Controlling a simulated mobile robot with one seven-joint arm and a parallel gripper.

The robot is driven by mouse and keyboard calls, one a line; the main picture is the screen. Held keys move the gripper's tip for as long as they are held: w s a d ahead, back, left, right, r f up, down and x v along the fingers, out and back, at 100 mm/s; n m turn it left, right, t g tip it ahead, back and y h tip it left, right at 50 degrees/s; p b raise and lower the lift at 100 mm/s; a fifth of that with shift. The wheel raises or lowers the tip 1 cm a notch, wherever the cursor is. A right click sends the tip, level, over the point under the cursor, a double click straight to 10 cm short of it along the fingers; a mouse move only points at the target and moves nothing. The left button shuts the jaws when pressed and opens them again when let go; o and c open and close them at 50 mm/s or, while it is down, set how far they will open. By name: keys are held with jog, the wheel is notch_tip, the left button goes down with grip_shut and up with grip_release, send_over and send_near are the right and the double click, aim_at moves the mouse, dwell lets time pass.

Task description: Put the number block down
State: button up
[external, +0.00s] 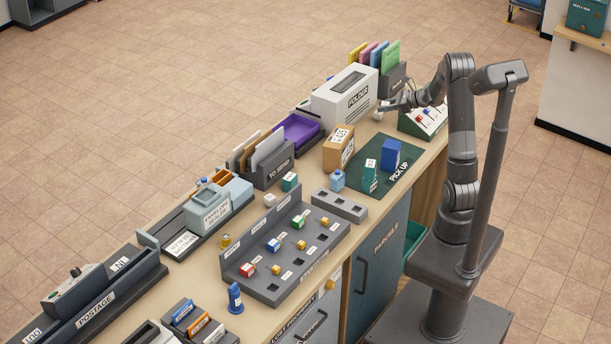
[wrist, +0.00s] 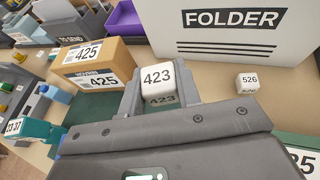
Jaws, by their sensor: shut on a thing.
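A white number block (wrist: 158,79) marked 423 sits between the fingers of my gripper (wrist: 160,92) in the wrist view. My gripper is shut on it, with a grey finger on either side. In the external view my gripper (external: 388,106) is low over the far right part of the bench, by the folder machine. I cannot tell whether the held block touches the bench top. A second white block (wrist: 247,83) marked 526 stands on the bench to the right, apart from my gripper.
The folder machine (external: 345,98) stands just beyond my gripper. A brown box (external: 338,148) marked 425 is to its left. The dark green pick-up mat (external: 369,182) holds a blue and a teal box. Bare bench shows around the 526 block.

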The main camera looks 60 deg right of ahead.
jog(key=s+a+r+n+g+y, duration=0.3)
jog(key=s+r+n+g+y, duration=0.15)
jog(key=s, duration=0.55)
jog(key=s+a+r+n+g+y, duration=0.3)
jog(key=s+a+r+n+y, duration=0.15)
jog(key=s, duration=0.45)
jog(key=h, duration=0.1)
send_over(392, 144)
notch_tip(392, 144, down, 7)
jog(key=shift+f, duration=2.15)
jog(key=shift+f, duration=0.1)
jog(key=o, duration=0.9)
jog(key=shift+o, duration=0.2)
